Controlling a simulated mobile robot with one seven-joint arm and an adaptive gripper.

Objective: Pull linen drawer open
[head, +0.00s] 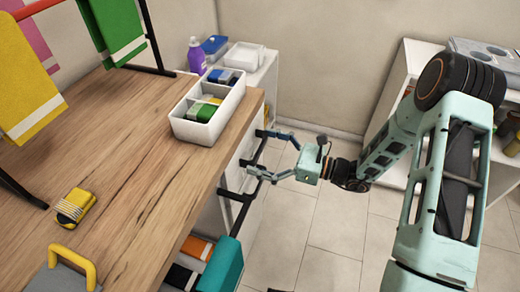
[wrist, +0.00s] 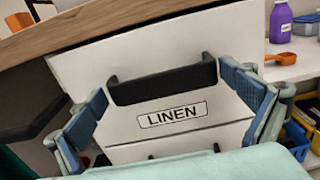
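The linen drawer (wrist: 215,107) has a white front with a "LINEN" label below a black bar handle (wrist: 162,83). It fills the middle of the wrist view, and its front looks flush with the cabinet. My gripper (wrist: 165,88) is open, with one blue-padded finger on each side of the handle. The fingers look apart from the handle ends, but how close the tips are to the drawer face is hard to tell. In the head view my gripper (head: 259,154) reaches the cabinet's right side, where its fingers partly cover the black handles.
A teal item (head: 221,265) sticks out lower on the cabinet. A purple bottle (head: 196,56) stands behind. The tiled floor (head: 335,225) beside the cabinet is clear.

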